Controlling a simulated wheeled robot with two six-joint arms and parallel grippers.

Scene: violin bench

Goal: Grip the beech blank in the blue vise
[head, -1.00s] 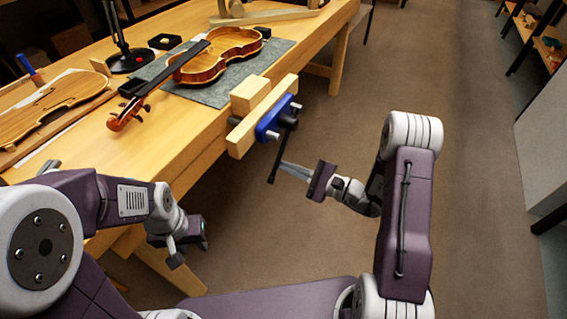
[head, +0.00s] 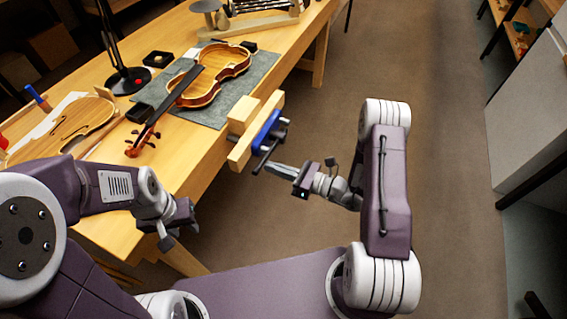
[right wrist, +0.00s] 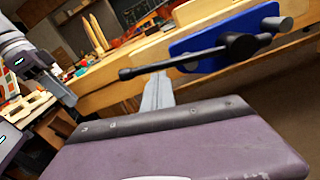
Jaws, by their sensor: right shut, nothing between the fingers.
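The blue vise (head: 265,131) is on the bench's right edge, with a long pale wooden front jaw (head: 241,155). It also shows in the right wrist view (right wrist: 215,42). A pale block, apparently the beech blank (head: 243,112), stands at the bench side of that jaw; I cannot tell whether it is clamped. The dark handle bar (head: 268,153) slants down-left from the screw; it is nearly level in the right wrist view (right wrist: 185,61). My right gripper (head: 270,167) is shut and empty, its tips close to the bar; contact is unclear. My left gripper (head: 190,225) hangs before the bench, fingers unclear.
A violin (head: 214,82) lies on a grey mat (head: 262,64) behind the vise. A violin plate (head: 68,127), a lamp (head: 126,78) and a small black tray (head: 157,58) are further left. The floor right of the bench is clear.

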